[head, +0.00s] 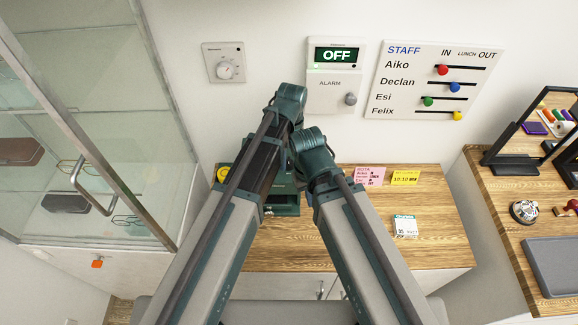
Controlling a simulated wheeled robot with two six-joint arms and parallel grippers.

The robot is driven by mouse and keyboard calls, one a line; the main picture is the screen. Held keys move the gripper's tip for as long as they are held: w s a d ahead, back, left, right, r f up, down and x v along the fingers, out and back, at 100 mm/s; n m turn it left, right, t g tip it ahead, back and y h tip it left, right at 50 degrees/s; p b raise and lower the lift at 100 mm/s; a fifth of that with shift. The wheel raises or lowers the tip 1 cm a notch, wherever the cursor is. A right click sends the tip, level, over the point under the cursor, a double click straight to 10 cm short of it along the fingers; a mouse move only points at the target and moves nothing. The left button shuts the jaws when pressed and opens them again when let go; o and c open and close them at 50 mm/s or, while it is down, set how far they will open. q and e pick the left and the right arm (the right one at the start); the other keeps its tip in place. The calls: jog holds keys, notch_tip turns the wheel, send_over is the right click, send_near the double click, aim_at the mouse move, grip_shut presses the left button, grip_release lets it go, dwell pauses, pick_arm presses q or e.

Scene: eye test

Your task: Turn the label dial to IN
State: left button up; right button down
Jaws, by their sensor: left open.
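No dial that I can read as marked IN shows. A dark green device (287,209) on the wooden counter is mostly hidden behind my arms. A round yellow part (222,174) shows at its left; I cannot tell whether it is a dial. A white wall unit (211,75) carries a round pale dial (226,69), its marks too small to read. The STAFF board (421,101) has IN, LUNCH and OUT columns. My left gripper (272,104) is open, largely hidden at the far end of its arm, apart from the board. My right gripper is hidden.
An ALARM box (325,98) with a display reading OFF hangs on the wall. Pink (369,177) and yellow (405,178) notes and a small white card (405,226) are on the counter (440,245). A glass cabinet (95,45) stands left. A grey tray (553,262) lies right.

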pick_arm(q)
jog(key=shift+f+b, duration=0.3)
jog(key=shift+f, duration=0.35)
pick_arm(e)
jog(key=shift+f, duration=0.6)
pick_arm(q)
grip_shut()
